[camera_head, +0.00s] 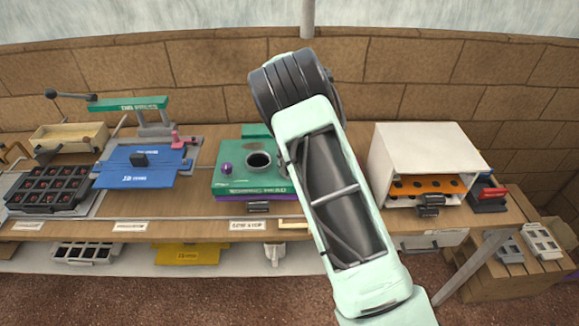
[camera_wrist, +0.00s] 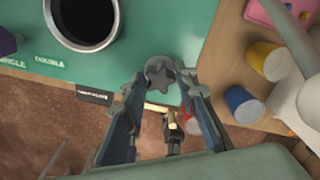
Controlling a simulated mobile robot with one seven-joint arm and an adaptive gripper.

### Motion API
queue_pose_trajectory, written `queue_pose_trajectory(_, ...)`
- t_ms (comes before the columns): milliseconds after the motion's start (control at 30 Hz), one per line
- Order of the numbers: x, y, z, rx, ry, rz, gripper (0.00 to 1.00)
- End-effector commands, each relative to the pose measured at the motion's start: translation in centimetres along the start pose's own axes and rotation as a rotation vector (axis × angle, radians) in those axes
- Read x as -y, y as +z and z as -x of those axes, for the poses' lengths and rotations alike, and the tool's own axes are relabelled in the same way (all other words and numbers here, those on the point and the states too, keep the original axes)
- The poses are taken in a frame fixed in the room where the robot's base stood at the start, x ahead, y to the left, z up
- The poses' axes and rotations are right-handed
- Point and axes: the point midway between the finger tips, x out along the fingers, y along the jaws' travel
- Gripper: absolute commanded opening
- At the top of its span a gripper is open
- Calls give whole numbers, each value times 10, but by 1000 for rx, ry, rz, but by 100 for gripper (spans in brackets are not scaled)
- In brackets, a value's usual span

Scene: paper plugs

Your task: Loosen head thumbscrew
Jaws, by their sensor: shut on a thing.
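The head thumbscrew (camera_wrist: 158,72) is a grey, star-shaped knob at the edge of the green head (camera_wrist: 130,62) in the wrist view. My gripper (camera_wrist: 162,82) has its two fingers on either side of the knob and is shut on it. In the head view the green head (camera_head: 226,186) sits on a purple layer on the bench, with a purple knob (camera_head: 226,169) and a dark round opening (camera_head: 259,161) on top. My arm hides the gripper and the thumbscrew there.
A blue fixture (camera_head: 145,172) and a black tray (camera_head: 50,188) stand to the left. A white box (camera_head: 425,145) with an orange rack stands right of my arm.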

Motion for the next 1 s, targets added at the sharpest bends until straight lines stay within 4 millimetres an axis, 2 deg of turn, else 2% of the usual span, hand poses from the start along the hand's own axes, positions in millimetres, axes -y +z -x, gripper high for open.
queue_pose_trajectory(367,0,0,0,1,1,43,2)
queue_pose_trajectory(1000,0,0,-1,3,1,860,2)
